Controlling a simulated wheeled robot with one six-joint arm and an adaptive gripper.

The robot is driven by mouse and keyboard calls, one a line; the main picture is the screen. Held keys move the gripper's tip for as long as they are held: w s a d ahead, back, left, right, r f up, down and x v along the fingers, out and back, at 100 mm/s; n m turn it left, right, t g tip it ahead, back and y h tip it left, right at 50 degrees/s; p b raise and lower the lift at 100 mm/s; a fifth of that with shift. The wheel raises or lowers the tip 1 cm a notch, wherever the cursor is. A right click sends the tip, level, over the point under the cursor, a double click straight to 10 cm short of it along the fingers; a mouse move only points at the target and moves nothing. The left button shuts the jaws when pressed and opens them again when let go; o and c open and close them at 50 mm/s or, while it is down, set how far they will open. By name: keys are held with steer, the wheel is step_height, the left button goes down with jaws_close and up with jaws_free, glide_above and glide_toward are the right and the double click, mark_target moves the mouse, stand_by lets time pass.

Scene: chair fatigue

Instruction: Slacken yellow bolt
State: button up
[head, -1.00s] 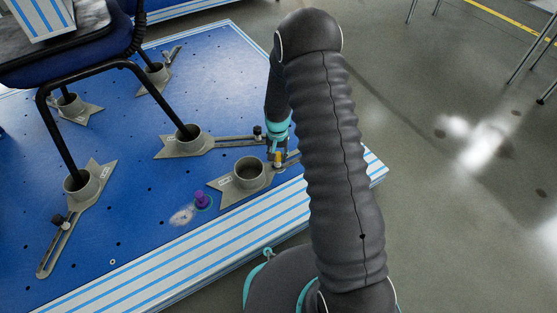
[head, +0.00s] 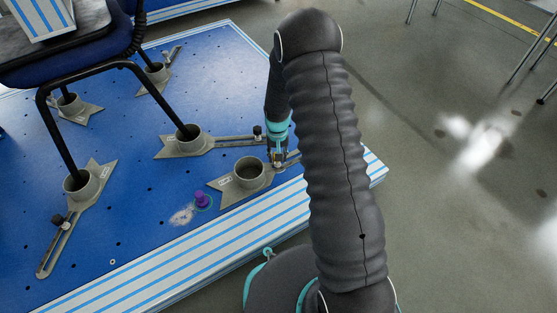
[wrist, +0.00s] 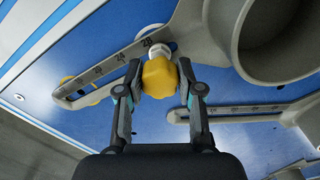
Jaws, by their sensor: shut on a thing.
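The yellow bolt (wrist: 160,77) has a lobed yellow head and stands in the slot of a grey bracket (wrist: 110,66) near the 28 mark. My gripper (wrist: 161,88) has one finger on each side of the head and is shut on it. In the head view my gripper (head: 278,156) points down at the slotted end of the near grey bracket (head: 230,193), beside its empty round cup. There the fingers mostly hide the bolt. How far the bolt is screwed in cannot be told.
A purple knob (head: 202,199) stands on the blue platform (head: 130,215) left of the near bracket. Other cup brackets (head: 190,142) hold the legs of a chair (head: 75,62). A second slotted arm (wrist: 230,113) runs close by my right finger.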

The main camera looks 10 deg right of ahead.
steer(key=shift+n, duration=0.7)
steer(key=o, duration=0.7)
step_height(320, 180, up, 12)
steer(key=shift+r, duration=0.1)
